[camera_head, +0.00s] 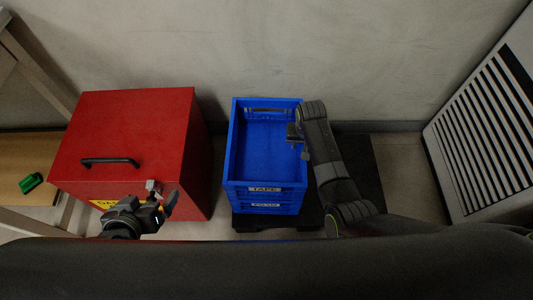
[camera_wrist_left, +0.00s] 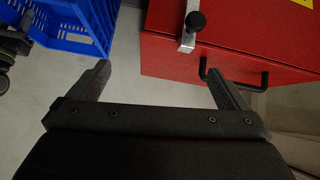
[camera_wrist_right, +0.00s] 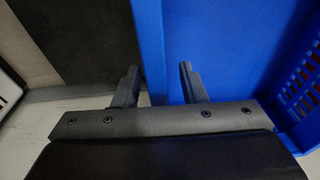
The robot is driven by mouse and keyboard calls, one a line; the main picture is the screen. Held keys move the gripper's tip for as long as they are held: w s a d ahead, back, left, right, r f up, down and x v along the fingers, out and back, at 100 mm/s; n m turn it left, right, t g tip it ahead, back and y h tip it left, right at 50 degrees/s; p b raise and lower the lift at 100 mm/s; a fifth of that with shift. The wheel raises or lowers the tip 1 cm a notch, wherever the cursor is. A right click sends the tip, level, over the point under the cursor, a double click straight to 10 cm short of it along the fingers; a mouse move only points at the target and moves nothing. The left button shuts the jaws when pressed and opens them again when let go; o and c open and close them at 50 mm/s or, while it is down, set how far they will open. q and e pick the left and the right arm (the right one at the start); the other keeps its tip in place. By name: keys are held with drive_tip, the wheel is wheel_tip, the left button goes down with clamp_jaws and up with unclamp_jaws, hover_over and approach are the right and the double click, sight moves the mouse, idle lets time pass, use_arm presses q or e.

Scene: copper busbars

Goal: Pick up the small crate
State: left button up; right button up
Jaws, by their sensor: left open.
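A blue crate (camera_head: 232,145) labelled TAPE sits on top of another blue crate (camera_head: 265,209); the lower label is hard to read. The upper crate looks empty. My right gripper (camera_head: 297,136) is at the upper crate's right wall. In the right wrist view, its fingers (camera_wrist_right: 158,84) stand on either side of the blue wall (camera_wrist_right: 150,30), closer together than the left fingers; whether they press on it is unclear. My left gripper (camera_head: 163,199) is open and empty in front of the red box; its fingers show wide apart in the left wrist view (camera_wrist_left: 158,84).
A red box (camera_head: 130,125) with a black handle (camera_head: 110,161) and a metal latch (camera_head: 153,187) stands left of the crates. A green object (camera_head: 31,183) lies on a wooden surface (camera_head: 40,150) at far left. A slatted grey cabinet (camera_head: 480,120) stands right. A wall closes the back.

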drive_tip(key=shift+f, duration=0.15)
clamp_jaws()
idle(0.4)
idle(1.1)
